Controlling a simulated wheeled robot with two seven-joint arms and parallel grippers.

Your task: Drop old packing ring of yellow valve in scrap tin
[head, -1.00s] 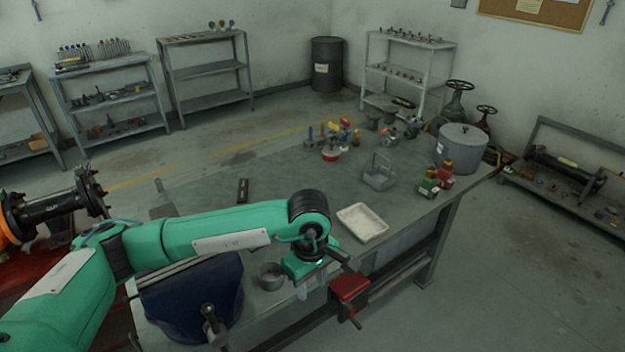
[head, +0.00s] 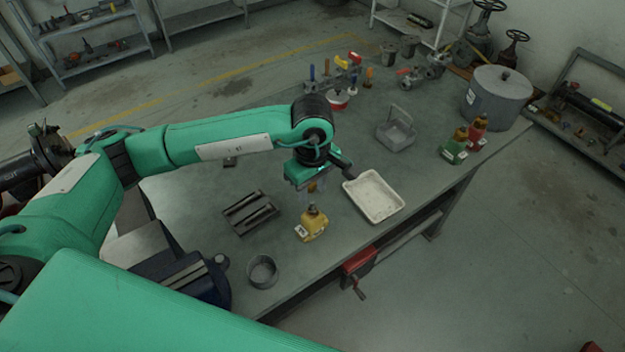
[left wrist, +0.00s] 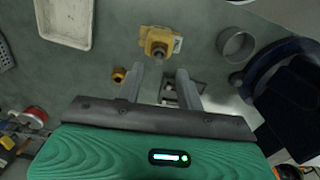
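The yellow valve (head: 312,225) stands upright on the bench; in the left wrist view (left wrist: 157,38) its stem points toward the camera. My left gripper (head: 314,187) is just behind it. In the left wrist view my left gripper (left wrist: 161,72) has its fingers apart, with nothing seen held between them. A small brass piece (left wrist: 118,75) shows beside one finger. I cannot make out the old packing ring. The scrap tin, seemingly the round grey open tin (head: 263,271), stands near the bench's front edge; it also shows in the left wrist view (left wrist: 237,44). My right gripper is out of view.
A white tray (head: 374,196) lies right of the valve. A dark slotted block (head: 250,212) lies left. A blue vise (head: 190,278) is at the front left. A grey basket (head: 396,134), green valve (head: 455,148) and red valve (head: 477,132) stand farther right.

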